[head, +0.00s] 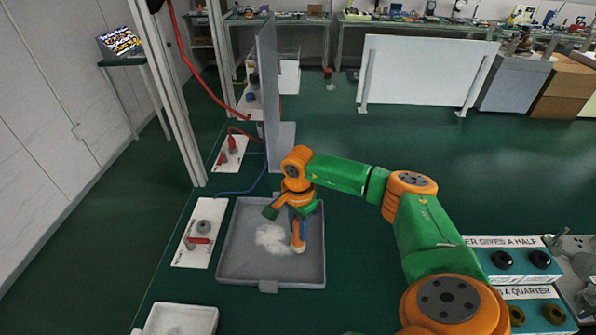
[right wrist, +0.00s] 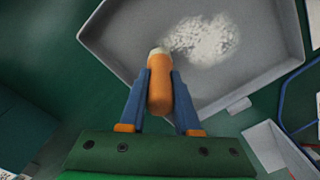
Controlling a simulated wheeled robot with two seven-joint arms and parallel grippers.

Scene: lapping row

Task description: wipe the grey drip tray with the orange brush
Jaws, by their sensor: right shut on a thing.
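The grey drip tray (head: 312,270) lies on the green surface in the middle of the head view. A white, powdery-looking patch (head: 270,237) is on its floor; the patch also shows in the right wrist view (right wrist: 205,38). My right gripper (head: 296,212) is over the right part of the tray, pointing down. Its blue fingers are shut on the orange brush (right wrist: 160,90), whose pale tip is beside the patch. In the head view the brush (head: 298,238) is low over the tray; I cannot tell if its tip touches the floor. My left gripper is not in view.
A white panel with a red-handled fitting (head: 192,255) lies left of the tray, with a similar panel (head: 231,153) behind it. A grey upright panel (head: 267,80) stands behind the tray. A white container (head: 210,326) is at the front left. Labelled boxes (head: 520,292) stand at the right.

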